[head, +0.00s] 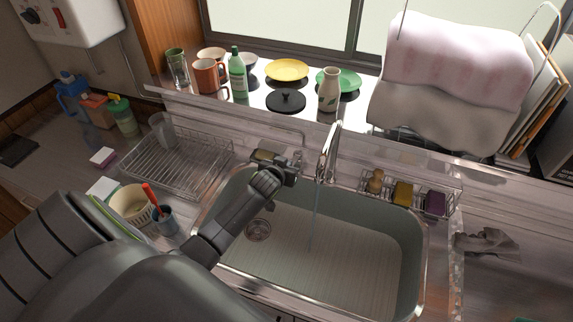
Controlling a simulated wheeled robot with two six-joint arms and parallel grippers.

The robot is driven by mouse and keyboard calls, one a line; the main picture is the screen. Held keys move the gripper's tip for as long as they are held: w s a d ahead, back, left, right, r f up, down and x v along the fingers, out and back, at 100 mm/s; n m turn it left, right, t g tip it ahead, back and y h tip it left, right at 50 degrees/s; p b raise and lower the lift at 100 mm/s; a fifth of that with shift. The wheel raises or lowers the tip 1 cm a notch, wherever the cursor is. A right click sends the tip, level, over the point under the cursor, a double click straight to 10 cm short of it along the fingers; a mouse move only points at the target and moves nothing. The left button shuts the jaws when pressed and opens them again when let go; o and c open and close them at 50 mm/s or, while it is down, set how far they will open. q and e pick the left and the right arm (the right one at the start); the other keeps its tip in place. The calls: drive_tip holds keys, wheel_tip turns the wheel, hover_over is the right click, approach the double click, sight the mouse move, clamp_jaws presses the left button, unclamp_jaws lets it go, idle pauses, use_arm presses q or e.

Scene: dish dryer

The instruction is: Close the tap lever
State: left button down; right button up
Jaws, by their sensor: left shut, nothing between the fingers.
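The chrome tap (329,155) stands at the back edge of the sink (413,250). A thin stream of water (313,220) falls from it into the basin. The tap's lever cannot be clearly told from its body at this size. My left gripper (296,167) is shut and empty. It reaches over the back left of the sink, just left of the tap, with a small gap between them. My right gripper is not in view.
A wire dish rack (180,165) is left of the sink. A wire caddy (447,202) with sponges is right of the tap. A vase (329,92), a black lid (286,101) and a green bottle (237,75) stand on the ledge behind. The basin is clear.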

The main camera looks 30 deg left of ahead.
use_arm(q)
drive_tip(key=shift+f, duration=0.2)
drive_tip(key=f+b, duration=0.1)
drive_tip(key=b, duration=0.1)
drive_tip(key=s+f+t+b, duration=0.1)
drive_tip(key=b, duration=0.2)
drive_tip(key=shift+s+d+f+t, duration=0.1)
drive_tip(key=shift+d+f+t, duration=0.05)
drive_tip(key=shift+f+t, duration=0.2)
